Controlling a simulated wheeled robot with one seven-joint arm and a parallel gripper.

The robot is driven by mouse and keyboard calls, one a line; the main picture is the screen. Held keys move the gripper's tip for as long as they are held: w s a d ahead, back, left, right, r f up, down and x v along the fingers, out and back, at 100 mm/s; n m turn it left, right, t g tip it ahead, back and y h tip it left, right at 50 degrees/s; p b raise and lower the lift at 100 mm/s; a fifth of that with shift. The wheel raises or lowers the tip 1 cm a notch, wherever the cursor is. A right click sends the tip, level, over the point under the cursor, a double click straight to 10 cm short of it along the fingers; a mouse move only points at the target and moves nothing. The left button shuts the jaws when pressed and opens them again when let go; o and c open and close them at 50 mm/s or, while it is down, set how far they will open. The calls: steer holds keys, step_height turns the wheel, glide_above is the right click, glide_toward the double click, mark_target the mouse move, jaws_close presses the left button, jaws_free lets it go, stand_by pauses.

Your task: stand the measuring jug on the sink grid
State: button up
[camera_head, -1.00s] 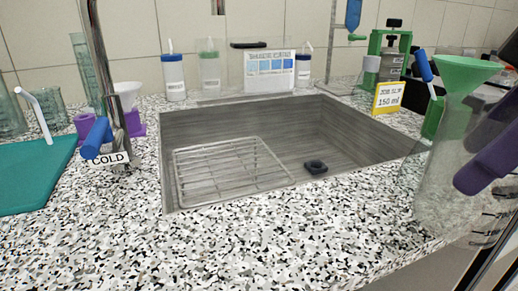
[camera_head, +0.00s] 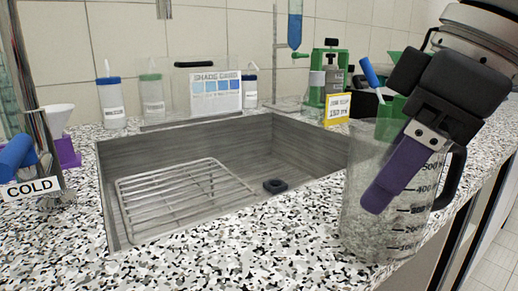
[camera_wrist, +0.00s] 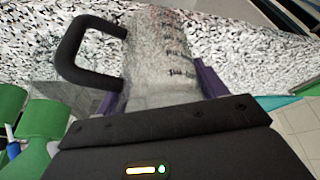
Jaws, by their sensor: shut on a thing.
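The measuring jug (camera_head: 372,218) is clear, with dark graduation marks and a black handle. It is upright at the right of the head view, over the speckled counter near its front edge. I cannot tell whether its base touches the counter. My gripper (camera_head: 392,180), with purple fingers, is shut on the jug. The jug (camera_wrist: 160,55) also shows between the fingers in the wrist view, with its handle to the left. The sink grid (camera_head: 180,195) is a wire rack lying on the left of the steel sink's floor.
A dark drain piece (camera_head: 276,186) sits in the sink (camera_head: 225,147), right of the grid. The tap (camera_head: 38,130) and its COLD label (camera_head: 31,188) stand at the left. Bottles (camera_head: 113,103) and a shade card (camera_head: 216,92) line the back. A yellow sign (camera_head: 338,109) stands behind the jug.

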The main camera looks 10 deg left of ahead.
steer(key=w+a+p, duration=0.2)
steer(key=w+a, duration=0.3)
steer(key=a, duration=0.4)
steer(key=w+a+p, duration=0.2)
steer(key=w+a, duration=0.2)
steer(key=a, duration=0.5)
steer(key=w+a+p, duration=0.2)
steer(key=w+a, duration=0.3)
steer(key=a, duration=0.4)
steer(key=f+b, duration=0.3)
steer(key=shift+w+a+f, duration=0.1)
steer(key=shift+a+f, duration=0.15)
steer(key=shift+f, duration=0.15)
steer(key=shift+r, duration=0.2)
steer(key=shift+f, duration=0.1)
steer(key=o, duration=1)
